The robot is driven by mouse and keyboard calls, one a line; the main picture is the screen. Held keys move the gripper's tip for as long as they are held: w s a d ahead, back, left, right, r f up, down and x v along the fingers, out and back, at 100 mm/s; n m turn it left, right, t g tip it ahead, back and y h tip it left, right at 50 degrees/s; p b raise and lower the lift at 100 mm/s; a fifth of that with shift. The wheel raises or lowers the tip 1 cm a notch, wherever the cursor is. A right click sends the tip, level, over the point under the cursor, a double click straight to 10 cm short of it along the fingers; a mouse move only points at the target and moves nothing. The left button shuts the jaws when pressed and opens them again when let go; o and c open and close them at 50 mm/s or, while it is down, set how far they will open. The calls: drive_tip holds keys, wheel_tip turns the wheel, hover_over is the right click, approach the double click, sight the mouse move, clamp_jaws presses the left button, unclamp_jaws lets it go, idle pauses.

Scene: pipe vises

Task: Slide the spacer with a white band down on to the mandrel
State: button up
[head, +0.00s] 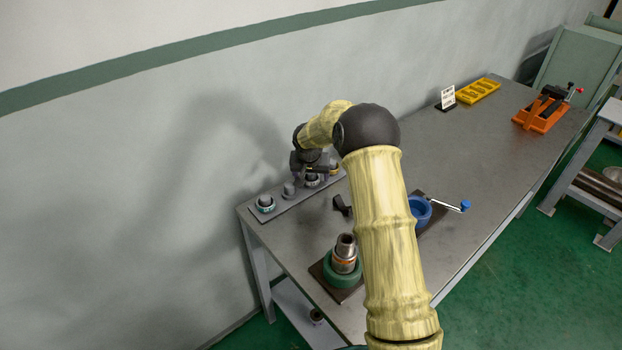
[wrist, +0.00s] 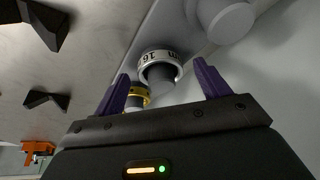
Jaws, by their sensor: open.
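The spacer with a white band (wrist: 160,57) is a ring marked with dark characters, upside down in the wrist view. It appears to sit around a grey peg; in the head view it shows partly below my gripper (head: 313,168). My gripper's purple fingers (wrist: 163,70) are open. In the wrist view they stand on either side of the white-banded spacer, with gaps; I cannot tell the depth between them. An upright grey stub with an orange band (head: 345,250) stands in a green round vise (head: 343,279); I cannot tell whether it is the mandrel.
A yellow-banded spacer (wrist: 139,98) and a bare grey post (wrist: 228,22) flank the white-banded one. A blue vise (head: 420,209) with a crank and an orange vise (head: 541,113) stand on the bench (head: 440,150).

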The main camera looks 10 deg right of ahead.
drive_tip(key=c, duration=1.1)
drive_tip(key=shift+o, duration=0.2)
wheel_tip(320, 180, up, 10)
drive_tip(key=shift+a, duration=0.15)
